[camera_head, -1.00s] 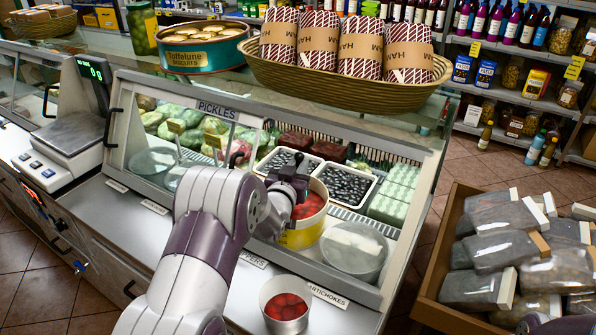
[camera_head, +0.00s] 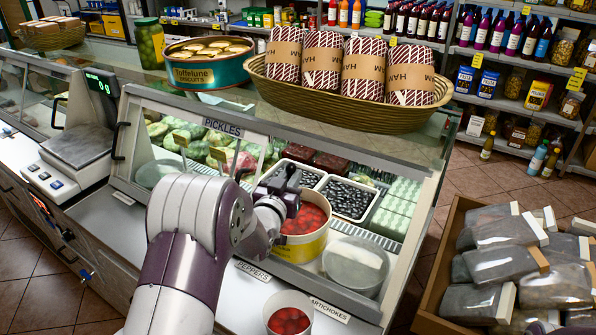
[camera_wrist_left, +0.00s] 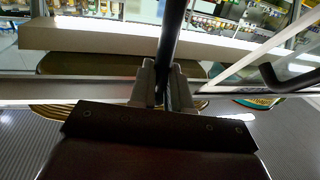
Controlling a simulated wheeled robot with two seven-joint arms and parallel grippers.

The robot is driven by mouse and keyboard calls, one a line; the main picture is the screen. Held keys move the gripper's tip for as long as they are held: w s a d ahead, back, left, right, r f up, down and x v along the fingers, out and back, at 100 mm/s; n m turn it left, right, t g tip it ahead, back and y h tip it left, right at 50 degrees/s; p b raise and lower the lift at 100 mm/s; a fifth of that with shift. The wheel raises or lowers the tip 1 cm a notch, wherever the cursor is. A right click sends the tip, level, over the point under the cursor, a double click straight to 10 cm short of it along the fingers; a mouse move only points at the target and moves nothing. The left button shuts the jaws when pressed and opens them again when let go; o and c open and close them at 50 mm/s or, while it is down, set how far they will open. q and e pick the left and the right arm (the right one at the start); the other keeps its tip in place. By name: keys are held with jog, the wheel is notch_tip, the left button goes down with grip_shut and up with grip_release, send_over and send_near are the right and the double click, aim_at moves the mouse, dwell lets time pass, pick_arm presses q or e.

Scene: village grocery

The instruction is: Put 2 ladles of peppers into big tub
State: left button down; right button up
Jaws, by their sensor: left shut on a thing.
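My left gripper (camera_head: 291,188) is above the back of a yellow tub of red peppers (camera_head: 306,219) in the open pickle case. In the left wrist view its fingers (camera_wrist_left: 166,90) are shut on a dark rod-like handle (camera_wrist_left: 172,40), apparently a ladle's. The ladle's bowl is hidden, so I cannot tell what it holds. A white tub (camera_head: 268,312) with red peppers in it stands on the front counter, below the PEPPERS label (camera_head: 252,271). My right gripper is out of view.
A lidded pale tub (camera_head: 355,262) stands right of the yellow tub. Black olive trays (camera_head: 347,198) lie behind it. The glass top above carries a ham basket (camera_head: 345,107) and a biscuit tin (camera_head: 208,72). A scale (camera_head: 82,145) stands left.

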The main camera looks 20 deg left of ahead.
pick_arm(q)
jog(key=s+a+r+p, duration=0.1)
jog(key=s+r+p, duration=0.1)
jog(key=s, duration=0.7)
jog(key=shift+s+a, duration=0.15)
jog(key=shift+s, duration=0.15)
